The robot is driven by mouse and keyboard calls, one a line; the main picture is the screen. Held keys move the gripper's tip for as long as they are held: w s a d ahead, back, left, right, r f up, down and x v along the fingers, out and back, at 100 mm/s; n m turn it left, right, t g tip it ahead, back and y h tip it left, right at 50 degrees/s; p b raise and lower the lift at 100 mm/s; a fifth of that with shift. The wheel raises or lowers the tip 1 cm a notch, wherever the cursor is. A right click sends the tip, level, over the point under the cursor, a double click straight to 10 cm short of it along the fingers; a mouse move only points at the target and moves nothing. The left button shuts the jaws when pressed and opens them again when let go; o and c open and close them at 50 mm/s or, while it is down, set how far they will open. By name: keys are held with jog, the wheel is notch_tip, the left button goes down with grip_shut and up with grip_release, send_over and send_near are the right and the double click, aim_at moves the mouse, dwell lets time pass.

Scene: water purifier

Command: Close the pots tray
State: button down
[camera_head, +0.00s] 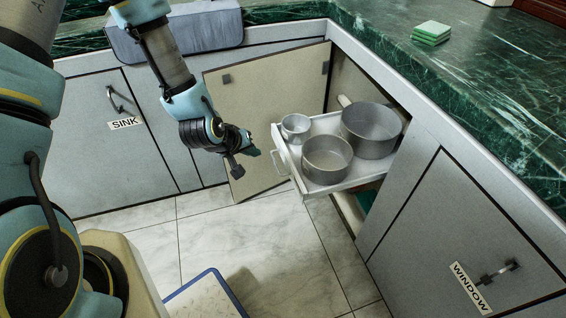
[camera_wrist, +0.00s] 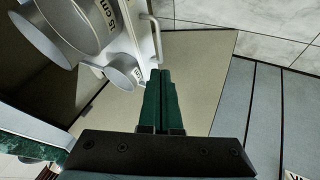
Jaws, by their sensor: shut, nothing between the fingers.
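The pots tray (camera_head: 330,188) is a white drawer pulled out of the corner cabinet in the head view. It holds a small pot (camera_head: 296,127), a medium pot (camera_head: 327,160) and a large pot (camera_head: 371,131). Its handle (camera_head: 279,163) is on the front, facing left. My gripper (camera_head: 254,152) is shut and empty, a little left of the tray front and near the handle. In the wrist view my gripper (camera_wrist: 162,88) shows its green fingers together, with the tray handle (camera_wrist: 156,38) just beyond the tips. I cannot tell whether they touch.
An open cabinet door (camera_head: 262,110) stands behind my gripper and left of the tray. The WINDOW cabinet (camera_head: 455,235) is at right and the SINK cabinet (camera_head: 100,150) at left. A blue-edged object (camera_head: 205,298) lies on the floor in front. The tiled floor (camera_head: 290,260) is otherwise clear.

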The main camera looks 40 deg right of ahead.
send_near(286, 158)
jog(key=w+f, duration=0.2)
jog(key=f, duration=0.2)
jog(key=shift+w+a+f, duration=0.3)
jog(key=shift+w+a, duration=0.1)
jog(key=shift+s+d+r, duration=0.1)
jog(key=shift+s+d, duration=0.15)
jog(key=shift+d, duration=0.3)
jog(key=shift+s+d+r, duration=0.1)
jog(key=shift+s+d, duration=0.1)
jog(key=shift+d, duration=0.4)
jog(key=shift+s+d+f, duration=0.1)
jog(key=shift+s+d, duration=0.15)
jog(key=shift+d, duration=0.4)
jog(key=shift+d, duration=0.1)
